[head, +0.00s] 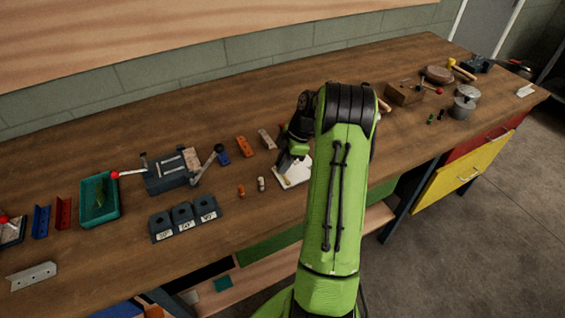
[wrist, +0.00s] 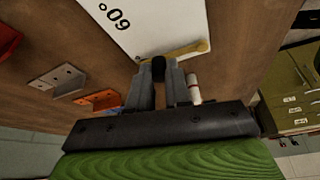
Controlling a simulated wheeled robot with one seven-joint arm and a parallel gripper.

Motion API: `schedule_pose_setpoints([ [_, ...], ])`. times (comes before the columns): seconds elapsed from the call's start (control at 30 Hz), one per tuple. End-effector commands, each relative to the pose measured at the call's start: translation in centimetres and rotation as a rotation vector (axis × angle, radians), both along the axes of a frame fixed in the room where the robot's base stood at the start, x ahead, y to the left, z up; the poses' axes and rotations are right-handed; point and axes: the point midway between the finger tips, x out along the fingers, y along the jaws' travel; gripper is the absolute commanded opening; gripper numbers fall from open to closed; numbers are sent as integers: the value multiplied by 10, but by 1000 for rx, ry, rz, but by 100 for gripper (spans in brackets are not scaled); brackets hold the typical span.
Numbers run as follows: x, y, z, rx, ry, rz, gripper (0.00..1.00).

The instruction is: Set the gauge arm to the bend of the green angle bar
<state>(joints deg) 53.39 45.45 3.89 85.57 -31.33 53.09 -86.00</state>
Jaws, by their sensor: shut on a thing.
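A white gauge plate (head: 293,175) lies on the bench under my gripper. In the wrist view the plate (wrist: 150,22) shows the marking 60°, upside down. A yellowish gauge arm (wrist: 190,51) crosses its near edge. My gripper (wrist: 160,80) is shut on a black knob (wrist: 160,65) at the end of the gauge arm. In the head view my gripper (head: 287,160) is low over the plate, partly hidden by my arm. A green piece, which looks like the green angle bar (head: 99,197), lies in the teal tray (head: 115,207) at the left.
A vise-like fixture (head: 170,175) and labelled dark blocks (head: 184,220) stand left of the plate.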

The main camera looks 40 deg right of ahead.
Motion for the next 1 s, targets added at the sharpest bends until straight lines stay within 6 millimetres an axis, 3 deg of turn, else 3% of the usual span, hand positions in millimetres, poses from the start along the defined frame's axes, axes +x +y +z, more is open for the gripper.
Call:
schedule_pose_setpoints([
  [0.27, -4, -7, -1, -1, -2, -165, 0],
  [1.0, -29, -25, -1, -2, -4, -818, 0],
])
